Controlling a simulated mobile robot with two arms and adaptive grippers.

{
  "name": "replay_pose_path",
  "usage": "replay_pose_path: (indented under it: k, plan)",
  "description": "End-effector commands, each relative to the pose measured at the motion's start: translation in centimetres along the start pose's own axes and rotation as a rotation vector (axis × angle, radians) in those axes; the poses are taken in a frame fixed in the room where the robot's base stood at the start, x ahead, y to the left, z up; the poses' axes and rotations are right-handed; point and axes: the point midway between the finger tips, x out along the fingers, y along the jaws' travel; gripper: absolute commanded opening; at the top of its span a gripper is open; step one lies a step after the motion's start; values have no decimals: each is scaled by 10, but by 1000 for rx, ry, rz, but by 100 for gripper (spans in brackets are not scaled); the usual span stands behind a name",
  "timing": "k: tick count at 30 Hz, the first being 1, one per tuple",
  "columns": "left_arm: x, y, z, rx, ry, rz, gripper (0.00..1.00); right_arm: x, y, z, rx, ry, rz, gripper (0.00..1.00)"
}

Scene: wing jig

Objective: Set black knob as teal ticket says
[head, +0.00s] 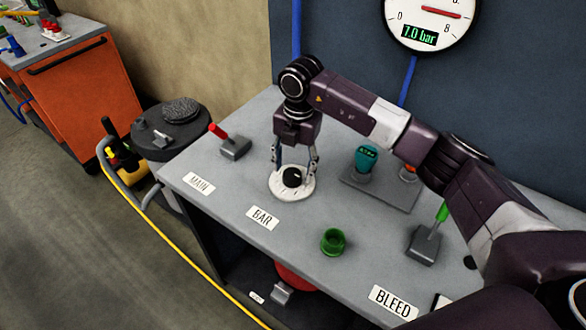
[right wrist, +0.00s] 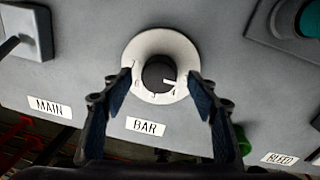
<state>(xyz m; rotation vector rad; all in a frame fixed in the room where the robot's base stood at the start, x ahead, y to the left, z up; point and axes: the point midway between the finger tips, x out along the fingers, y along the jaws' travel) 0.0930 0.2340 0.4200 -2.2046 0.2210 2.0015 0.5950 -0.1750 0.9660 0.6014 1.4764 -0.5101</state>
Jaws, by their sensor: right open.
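The black knob (head: 291,177) sits on a round white dial (head: 280,192) behind the BAR label. In the right wrist view the knob (right wrist: 156,71) has a white mark pointing right and slightly down; the dial (right wrist: 146,43) carries small numbers. My right gripper (head: 294,164) is open above the dial, pointing down. Its fingers (right wrist: 153,78) are on either side of the knob, apart from it. A teal piece (head: 365,161) with a dark face stands on a grey plate; its writing is too small to read. I see no separate teal ticket. My left gripper is not in view.
A wall gauge (head: 428,16) reads 7.0 bar. A red-handled lever (head: 233,146) stands by MAIN, a green-handled lever (head: 425,243) by BLEED. A green cup (head: 333,242) is near the bench's front. An orange-topped piece (head: 408,173) sits beside the teal one.

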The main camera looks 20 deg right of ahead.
Motion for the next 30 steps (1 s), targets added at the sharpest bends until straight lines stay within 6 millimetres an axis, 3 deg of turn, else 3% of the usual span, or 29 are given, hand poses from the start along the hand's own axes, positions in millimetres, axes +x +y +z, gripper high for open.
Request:
replay_pose_path:
  k: [6,14,25,30]
  plan:
    - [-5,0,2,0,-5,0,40,17,0,0,-1,1,-1,54]
    - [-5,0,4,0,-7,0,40,19,0,0,-1,0,0,54]
    - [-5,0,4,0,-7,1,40,18,0,0,-1,0,0,13]
    - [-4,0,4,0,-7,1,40,19,0,0,-6,0,0,12]
